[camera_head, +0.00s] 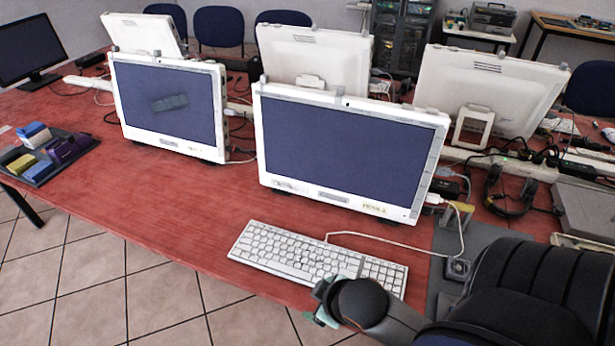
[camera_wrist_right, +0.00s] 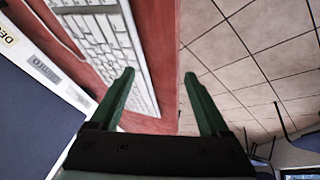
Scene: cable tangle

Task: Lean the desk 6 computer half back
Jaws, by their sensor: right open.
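A white all-in-one computer (camera_head: 345,155) with a dark screen stands upright or slightly tilted on the red desk, in the middle of the head view. Small labels on its lower bezel are too small to read there. The right wrist view shows part of a white bezel (camera_wrist_right: 48,75) with a label beginning "DE" at the left. My right gripper (camera_wrist_right: 158,73) is open, its green fingers apart with nothing between them. In the head view it is near the desk's front edge by the keyboard, partly hidden by my arm. My left gripper is not in view.
A white keyboard (camera_head: 315,255) lies before the computer, with a white cable. Another white computer (camera_head: 170,103) stands to the left, others behind. Headphones (camera_head: 508,190) and tangled cables lie at the right. The red desk (camera_head: 185,220) is clear at left front.

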